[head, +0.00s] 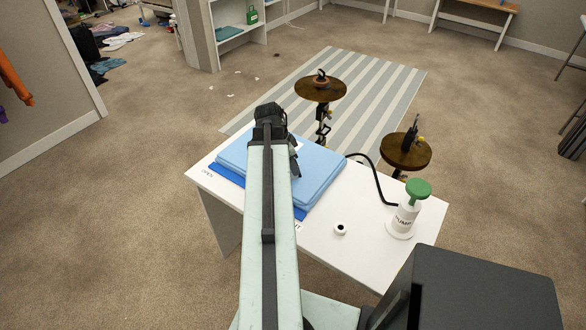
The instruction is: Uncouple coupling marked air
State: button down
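No coupling with a readable "air" mark shows. A small white ring with a dark centre (340,229) lies on the table in front of the pad. My gripper (272,122) is a dark shape at the far end of my arm, over the pad's back left part. Its fingers are too hidden to tell open from shut.
The white table (365,250) has bare room at front and right. Behind it stand two brown round-topped stands (320,90) (405,152) with dark items on them. A striped rug (385,90) lies beyond. Clothes (105,50) lie on the floor at back left.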

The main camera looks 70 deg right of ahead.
jog(key=shift+r+p, duration=0.65)
dwell(0.4)
jog(key=shift+r+p, duration=1.35)
